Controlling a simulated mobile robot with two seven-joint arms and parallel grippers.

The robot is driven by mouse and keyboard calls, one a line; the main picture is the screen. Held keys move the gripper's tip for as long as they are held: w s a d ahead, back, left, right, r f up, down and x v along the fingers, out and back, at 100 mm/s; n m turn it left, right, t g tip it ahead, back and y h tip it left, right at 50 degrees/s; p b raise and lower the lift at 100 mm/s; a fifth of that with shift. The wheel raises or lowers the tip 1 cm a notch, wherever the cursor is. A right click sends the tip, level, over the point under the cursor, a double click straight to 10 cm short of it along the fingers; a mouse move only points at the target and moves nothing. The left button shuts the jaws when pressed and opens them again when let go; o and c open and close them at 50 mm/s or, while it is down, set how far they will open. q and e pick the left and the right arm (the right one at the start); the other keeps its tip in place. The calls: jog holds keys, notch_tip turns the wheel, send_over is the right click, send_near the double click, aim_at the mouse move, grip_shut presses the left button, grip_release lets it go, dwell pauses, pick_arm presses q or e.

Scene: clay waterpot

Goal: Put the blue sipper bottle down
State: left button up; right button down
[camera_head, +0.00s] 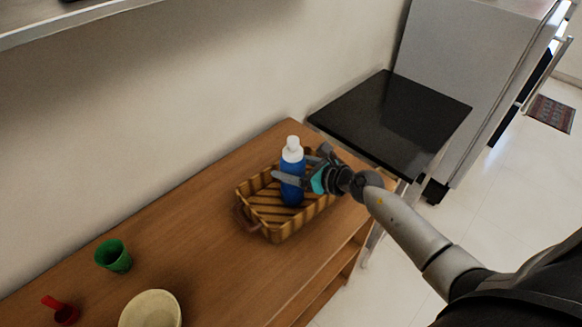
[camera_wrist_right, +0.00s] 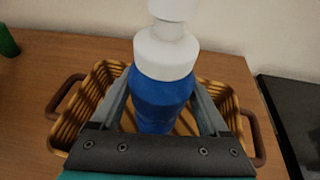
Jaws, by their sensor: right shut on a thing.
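The blue sipper bottle (camera_head: 292,178) has a white cap and stands upright within the wicker basket's outline in the head view. Whether its base touches the basket floor cannot be told. My right gripper (camera_head: 297,179) is shut on the bottle from the right side. In the right wrist view the bottle (camera_wrist_right: 162,98) is between the two fingers of my right gripper (camera_wrist_right: 163,100), with the basket (camera_wrist_right: 97,85) around and beneath it. The bottle's lower end is hidden there by the gripper. My left gripper is not in view.
The basket sits on a wooden table (camera_head: 205,235). A black-topped surface (camera_head: 395,115) lies beyond the table's right end. Bare table lies left of the basket.

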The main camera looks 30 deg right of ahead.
grip_release()
jog(key=shift+f, duration=0.15)
jog(key=shift+r, duration=0.2)
jog(key=v, duration=1.2)
jog(key=shift+p, duration=0.35)
